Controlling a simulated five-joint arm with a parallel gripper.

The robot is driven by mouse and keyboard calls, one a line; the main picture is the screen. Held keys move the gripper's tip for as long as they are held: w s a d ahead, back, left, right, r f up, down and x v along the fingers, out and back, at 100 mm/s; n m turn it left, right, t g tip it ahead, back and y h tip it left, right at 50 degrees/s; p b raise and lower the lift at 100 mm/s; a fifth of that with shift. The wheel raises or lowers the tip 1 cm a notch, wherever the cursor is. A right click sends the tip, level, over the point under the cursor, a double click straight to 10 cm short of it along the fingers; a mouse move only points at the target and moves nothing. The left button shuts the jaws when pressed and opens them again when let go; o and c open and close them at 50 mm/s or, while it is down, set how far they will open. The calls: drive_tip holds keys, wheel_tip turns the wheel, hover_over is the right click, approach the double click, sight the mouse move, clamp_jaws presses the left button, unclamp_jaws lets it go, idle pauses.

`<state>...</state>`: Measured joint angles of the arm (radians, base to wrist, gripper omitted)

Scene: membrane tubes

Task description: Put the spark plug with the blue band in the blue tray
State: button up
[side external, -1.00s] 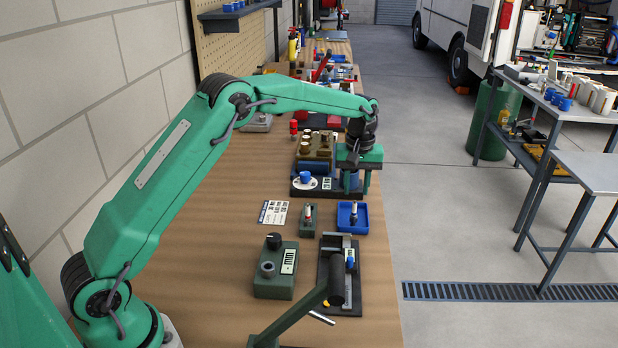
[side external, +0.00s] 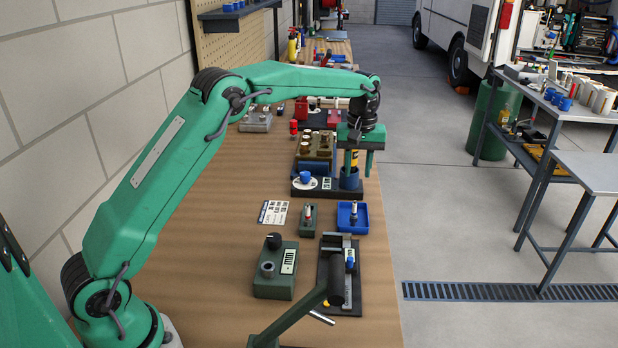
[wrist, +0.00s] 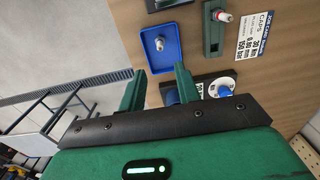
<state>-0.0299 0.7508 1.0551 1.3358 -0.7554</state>
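A blue tray (side external: 361,224) sits on the bench near its right edge, and it also shows in the wrist view (wrist: 174,68). A pale-topped spark plug (side external: 354,210) is inside it, also visible in the wrist view (wrist: 159,43); its band is too small to read clearly. Another spark plug (side external: 308,211), with a red band, stands in a small green holder (side external: 307,228). My gripper (side external: 358,172) is beyond the tray, above the bench and apart from it. Its fingers (wrist: 158,84) are spread, with no spark plug held between them.
A green device (side external: 275,283) and a dark fixture with a roller (side external: 337,278) stand nearer. A printed card (side external: 273,212) lies left of the holder.

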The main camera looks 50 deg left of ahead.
drive_tip(key=s+d+r+m+t, duration=0.1)
drive_tip(key=s+r+m+t, duration=0.25)
drive_tip(key=s+r, duration=1.1)
drive_tip(key=s+f+m+t, duration=0.1)
drive_tip(key=s+f+m, duration=0.1)
drive_tip(key=s, duration=0.9)
drive_tip(key=s+f+m+t, duration=0.1)
drive_tip(key=s+f+m, duration=0.2)
drive_tip(key=s, duration=0.8)
drive_tip(key=shift+d+f, duration=0.4)
drive_tip(key=shift+f, duration=0.25)
drive_tip(key=shift+m, duration=0.25)
